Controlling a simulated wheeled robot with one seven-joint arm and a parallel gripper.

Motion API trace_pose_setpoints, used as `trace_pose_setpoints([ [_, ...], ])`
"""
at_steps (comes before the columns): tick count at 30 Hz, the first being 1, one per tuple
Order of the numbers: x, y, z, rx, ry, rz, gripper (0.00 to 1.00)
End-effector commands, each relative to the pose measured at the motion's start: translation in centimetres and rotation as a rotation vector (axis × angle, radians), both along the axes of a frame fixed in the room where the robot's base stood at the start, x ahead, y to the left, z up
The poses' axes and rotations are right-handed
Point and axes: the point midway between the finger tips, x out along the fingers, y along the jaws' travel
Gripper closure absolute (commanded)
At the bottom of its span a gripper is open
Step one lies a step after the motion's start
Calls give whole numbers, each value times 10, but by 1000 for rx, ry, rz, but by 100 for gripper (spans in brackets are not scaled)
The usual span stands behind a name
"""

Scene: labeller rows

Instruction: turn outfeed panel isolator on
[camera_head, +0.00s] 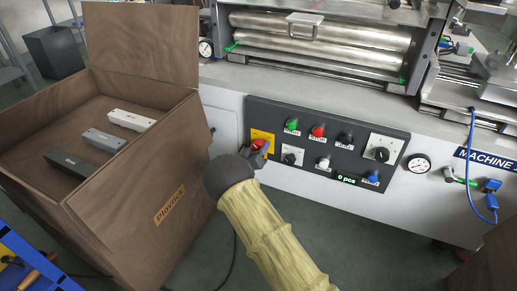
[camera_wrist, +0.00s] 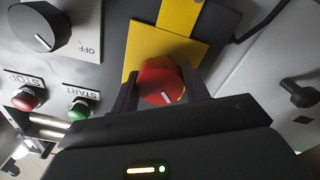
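A red rotary knob (camera_wrist: 160,80) with a white pointer line sits on a yellow plate (camera_wrist: 183,46). In the head view this yellow plate (camera_head: 262,136) is at the left end of the dark control panel (camera_head: 300,161). My gripper (camera_wrist: 160,88) has one finger on each side of the red knob, and both fingers appear to touch it. In the head view my gripper (camera_head: 256,152) hides part of the knob. The pointer line points down and slightly right in the wrist view. No on or off marking beside this knob is readable.
A black rotary switch (camera_wrist: 36,27) on a white plate marked OFF is nearby. Green (camera_head: 292,124) and red (camera_head: 318,130) buttons, other controls and a gauge (camera_head: 417,163) line the machine front. A brown box (camera_head: 150,215) stands close left of my arm.

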Motion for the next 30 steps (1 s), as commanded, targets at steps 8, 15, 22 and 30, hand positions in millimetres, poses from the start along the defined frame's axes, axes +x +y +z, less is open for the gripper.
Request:
trace_pose_setpoints([
  [8,0,0,0,20,-6,-1,77],
  [15,0,0,0,106,-37,0,77],
  [22,0,0,1,261,-93,-1,77],
  [30,0,1,0,497,-176,-1,77],
])
